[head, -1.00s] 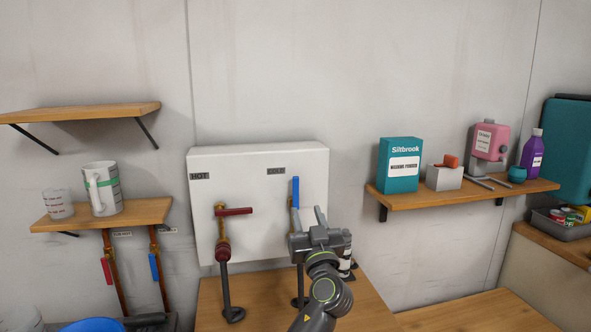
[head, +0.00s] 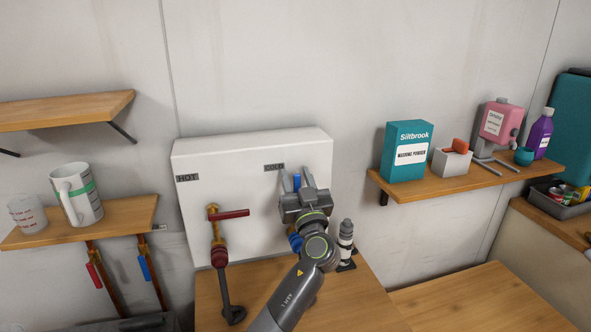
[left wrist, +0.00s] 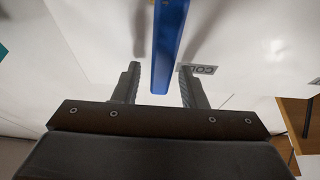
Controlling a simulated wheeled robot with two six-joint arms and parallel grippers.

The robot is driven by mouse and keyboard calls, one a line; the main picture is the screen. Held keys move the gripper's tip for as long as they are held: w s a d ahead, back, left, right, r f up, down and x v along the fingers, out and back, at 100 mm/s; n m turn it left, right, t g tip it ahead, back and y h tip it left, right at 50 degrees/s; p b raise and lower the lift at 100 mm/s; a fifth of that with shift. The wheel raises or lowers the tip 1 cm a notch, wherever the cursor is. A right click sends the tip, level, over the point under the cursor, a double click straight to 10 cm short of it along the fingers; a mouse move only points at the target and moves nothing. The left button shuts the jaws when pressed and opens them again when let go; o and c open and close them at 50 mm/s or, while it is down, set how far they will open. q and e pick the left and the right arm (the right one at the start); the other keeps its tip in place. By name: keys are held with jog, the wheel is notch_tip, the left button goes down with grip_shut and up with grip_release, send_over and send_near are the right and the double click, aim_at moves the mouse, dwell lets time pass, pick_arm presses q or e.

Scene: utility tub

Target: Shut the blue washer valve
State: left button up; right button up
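The blue valve handle (head: 297,181) stands upright below the COLD label (head: 273,167) on the white panel. My left gripper (head: 296,179) is in front of it, fingers pointing up and hiding most of the valve; a blue lower part shows beside the wrist. In the left wrist view the blue handle (left wrist: 168,45) runs lengthwise between the open fingers of my left gripper (left wrist: 160,68), with a gap visible on each side. The red valve handle (head: 230,215) lies level on the HOT side. My right gripper is not in view.
A small blue lever (head: 145,268) and red lever (head: 95,276) hang on pipes at the left. A dark-and-white bottle-like object (head: 346,240) stands right of my arm. The right shelf (head: 440,185) holds a washing powder box (head: 407,150). The wooden top (head: 460,295) at lower right is clear.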

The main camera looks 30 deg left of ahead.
pick_arm(q)
grip_shut()
dwell(0.3)
